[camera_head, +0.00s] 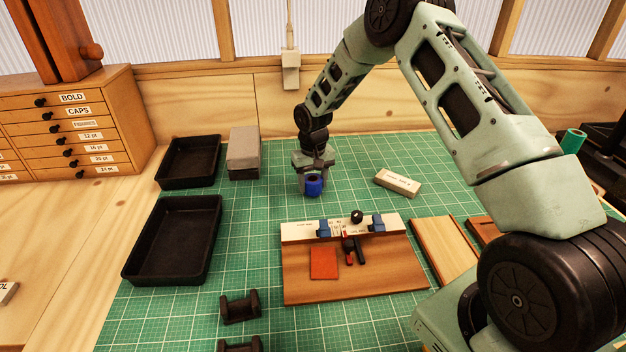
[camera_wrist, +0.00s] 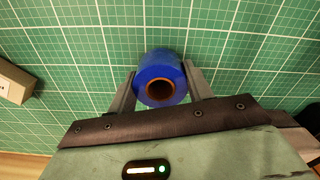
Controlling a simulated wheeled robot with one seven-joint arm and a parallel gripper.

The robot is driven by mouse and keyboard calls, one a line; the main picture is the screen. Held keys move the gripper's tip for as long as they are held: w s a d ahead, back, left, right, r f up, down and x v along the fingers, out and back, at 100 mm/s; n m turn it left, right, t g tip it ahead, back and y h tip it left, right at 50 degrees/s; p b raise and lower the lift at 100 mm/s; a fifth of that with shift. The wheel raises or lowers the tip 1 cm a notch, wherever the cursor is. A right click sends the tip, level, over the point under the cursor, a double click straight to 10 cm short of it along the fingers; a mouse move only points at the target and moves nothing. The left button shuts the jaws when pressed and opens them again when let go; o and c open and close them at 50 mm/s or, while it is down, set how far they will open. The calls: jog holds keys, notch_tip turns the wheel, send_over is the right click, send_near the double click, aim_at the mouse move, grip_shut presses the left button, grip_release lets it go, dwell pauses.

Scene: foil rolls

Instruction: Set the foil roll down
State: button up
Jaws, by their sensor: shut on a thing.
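The blue foil roll (camera_head: 314,186) is at the back middle of the green cutting mat (camera_head: 258,200), with its hollow core facing up. My gripper (camera_head: 313,172) is above it, pointing down. In the wrist view, the roll (camera_wrist: 160,78) sits between the two grey fingers of my gripper (camera_wrist: 160,86), which are shut on its sides. The roll is at or very close to the mat; I cannot tell whether its lower end touches.
Two black trays (camera_head: 191,162) (camera_head: 128,275) and a grey block (camera_head: 243,160) are to the left. A labelled pale block (camera_head: 397,183) lies to the right. A wooden jig board (camera_head: 300,290) stands in front. The mat around the roll is clear.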

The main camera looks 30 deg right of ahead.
aim_at(314, 179)
jog(key=shift+f, duration=0.3)
jog(key=shift+f, duration=0.15)
jog(key=o, duration=1)
notch_tip(314, 179, up, 12)
jog(key=b, duration=0.4)
jog(key=shift+r, duration=0.2)
jog(key=shift+s+f, duration=0.1)
jog(key=shift+s, duration=0.05)
